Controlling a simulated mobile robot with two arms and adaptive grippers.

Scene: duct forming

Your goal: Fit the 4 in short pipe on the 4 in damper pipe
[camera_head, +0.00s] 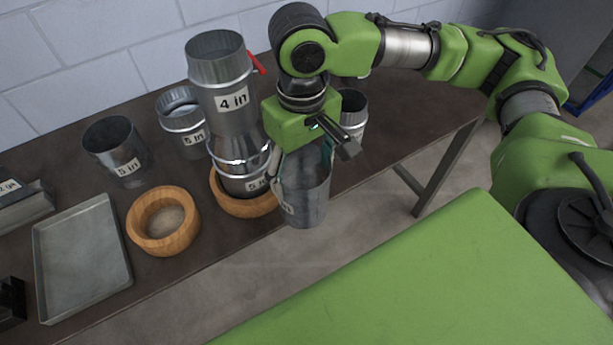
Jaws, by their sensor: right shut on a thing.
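The 4 in damper pipe (222,72) is upright with its top open and a red handle on its right side. It tops a stack, above a reducer-like piece (238,148) and a 5 in piece (240,182). My right gripper (303,152) is shut on a grey metal pipe (306,198), which seems to be the 4 in short pipe; its label is mostly hidden. The held pipe is roughly upright at the table's front edge, right of the stack and lower than the damper pipe's top. The gripper hides its upper part. My left gripper is not seen.
The stack stands in a wooden ring (245,207); another wooden ring (140,225) is empty. Two 5 in pipes (118,155) (183,135) stand to the left. A metal tray (82,262) lies at front left. Another pipe (353,108) stands behind my right gripper.

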